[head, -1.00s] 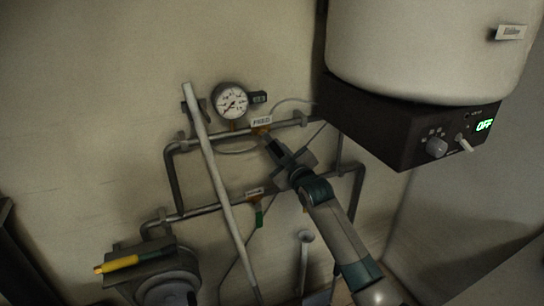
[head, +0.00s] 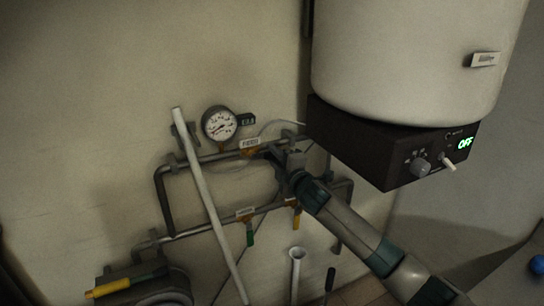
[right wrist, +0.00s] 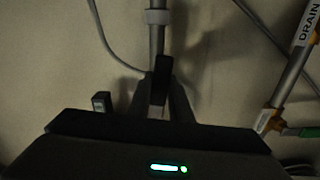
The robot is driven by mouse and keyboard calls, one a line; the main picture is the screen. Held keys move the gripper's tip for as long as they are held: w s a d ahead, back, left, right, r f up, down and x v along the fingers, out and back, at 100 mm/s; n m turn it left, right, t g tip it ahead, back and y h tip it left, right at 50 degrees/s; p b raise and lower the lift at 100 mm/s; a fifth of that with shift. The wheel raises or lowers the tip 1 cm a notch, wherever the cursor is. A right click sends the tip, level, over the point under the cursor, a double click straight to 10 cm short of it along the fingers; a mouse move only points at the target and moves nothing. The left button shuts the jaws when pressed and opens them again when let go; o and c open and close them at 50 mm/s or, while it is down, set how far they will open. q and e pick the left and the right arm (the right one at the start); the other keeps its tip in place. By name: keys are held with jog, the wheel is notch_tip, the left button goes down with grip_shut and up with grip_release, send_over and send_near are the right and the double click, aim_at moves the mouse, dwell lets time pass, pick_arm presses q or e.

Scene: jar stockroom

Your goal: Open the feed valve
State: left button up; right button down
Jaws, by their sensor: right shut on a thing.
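The feed valve sits on the upper pipe under the FEED label (head: 250,142). Its orange body is partly hidden by my gripper in the head view. My right gripper (head: 272,153) reaches it from the lower right. In the right wrist view my right gripper (right wrist: 162,100) is shut on a dark lever (right wrist: 161,75), which I take to be the feed valve's handle. The lever looks roughly in line with the pipe (right wrist: 157,35) there. Its far end and the valve's pivot are hard to make out. My left gripper is not in view.
A round gauge (head: 220,123) is left of the valve. A pale slanted tube (head: 205,190) crosses the pipes. The drain valve's green handle (head: 250,234) and a yellow-orange handle (head: 297,217) hang below. A dark control box (head: 390,150) reading OFF, under a white tank (head: 415,60), crowds the right.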

jog(key=shift+r+n, duration=0.35)
jog(key=shift+n, duration=0.35)
jog(key=c, duration=1.6)
grip_release()
jog(key=b+v, duration=0.4)
jog(key=v, duration=1.3)
jog(key=shift+s+d+b, duration=0.1)
jog(key=shift+s+b, duration=0.1)
jog(key=shift+b, duration=0.15)
